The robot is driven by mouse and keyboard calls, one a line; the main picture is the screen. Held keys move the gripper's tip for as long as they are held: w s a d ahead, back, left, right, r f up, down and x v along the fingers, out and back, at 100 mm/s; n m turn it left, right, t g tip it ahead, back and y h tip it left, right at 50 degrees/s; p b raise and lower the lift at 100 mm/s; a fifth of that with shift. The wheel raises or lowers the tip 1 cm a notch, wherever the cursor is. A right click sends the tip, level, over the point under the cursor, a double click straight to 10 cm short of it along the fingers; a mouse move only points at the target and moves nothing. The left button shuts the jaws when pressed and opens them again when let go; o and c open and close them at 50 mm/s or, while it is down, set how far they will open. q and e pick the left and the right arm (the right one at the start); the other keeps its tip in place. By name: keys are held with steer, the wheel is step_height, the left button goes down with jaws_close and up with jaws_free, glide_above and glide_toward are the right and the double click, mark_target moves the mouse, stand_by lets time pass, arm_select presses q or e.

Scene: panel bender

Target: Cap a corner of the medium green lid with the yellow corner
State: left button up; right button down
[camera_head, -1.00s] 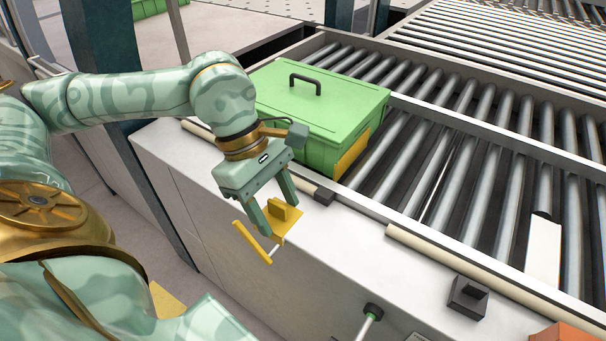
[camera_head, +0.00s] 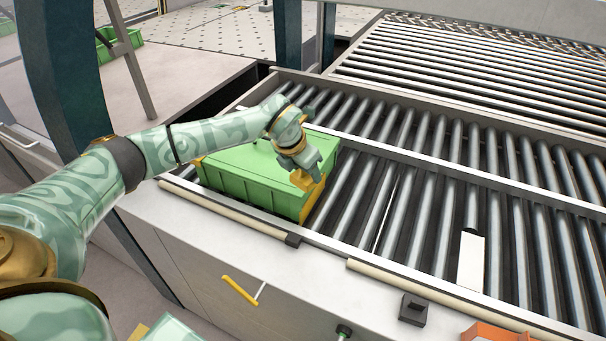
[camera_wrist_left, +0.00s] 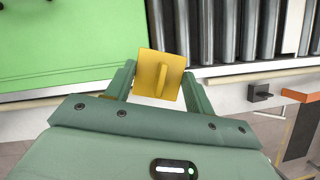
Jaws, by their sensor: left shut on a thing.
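The green box with its green lid (camera_head: 235,165) stands on the near edge of the roller conveyor. The lid also fills the upper left of the left wrist view (camera_wrist_left: 60,45). My left gripper (camera_head: 305,178) is shut on the yellow corner (camera_wrist_left: 160,72), a square yellow plate with an upright fin. In the head view the yellow corner (camera_head: 304,181) is at the right end of the box, near the lid's right edge. I cannot tell whether it touches the lid. My wrist and forearm hide part of the lid and its handle. My right gripper is not in view.
Rollers (camera_head: 420,210) extend to the right and behind the box. A black block (camera_head: 413,309) and an orange object (camera_head: 495,332) sit on the white front ledge. A white plate (camera_head: 471,262) lies on the rollers. A yellow bar handle (camera_head: 240,290) is on the cabinet front.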

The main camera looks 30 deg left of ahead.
mark_target(297, 192)
arm_select(q)
steer(key=shift+w+a+f+n+y, duration=0.15)
steer(key=shift+w+a+f+n, duration=0.1)
steer(key=shift+a+n, duration=0.3)
steer(key=shift+w+a+f+n+y, duration=0.2)
steer(key=shift+a+n, duration=0.15)
steer(key=shift+a, duration=0.25)
steer(key=shift+w+a+n, duration=0.1)
steer(key=shift+a+n, duration=0.2)
steer(key=shift+n, duration=0.2)
steer(key=shift+n+y, duration=0.25)
steer(key=shift+n, duration=0.15)
step_height(297, 192, down, 3)
steer(key=b, duration=0.3)
steer(key=shift+f, duration=0.2)
steer(key=shift+f+b, duration=0.95)
steer(key=shift+f, duration=0.45)
steer(key=shift+s+d+f, duration=0.1)
steer(key=shift+s+f, duration=0.1)
steer(key=shift+f, duration=0.15)
